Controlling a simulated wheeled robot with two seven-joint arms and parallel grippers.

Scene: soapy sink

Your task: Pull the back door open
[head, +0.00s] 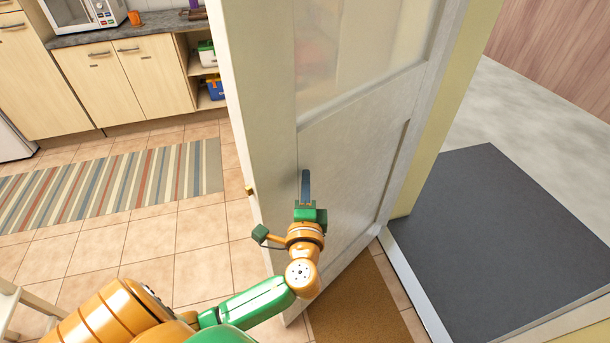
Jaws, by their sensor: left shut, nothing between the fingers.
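The back door (262,110) is a white panelled door with a frosted glass pane in its upper part. It stands ajar, swung inward, with the doorway and a dark grey step (515,235) visible to its right. A small brass latch (249,190) shows on its free edge. My left gripper (306,185) is shut and empty, in front of the door's lower panel. I cannot tell whether its fingertips touch the panel. My right gripper is not in view.
A brown doormat (355,305) lies on the tiles by the door's foot. A striped rug (110,185) and wooden cabinets (115,80) are at the left. A pale stool (15,300) stands at lower left. Tiled floor between rug and door is clear.

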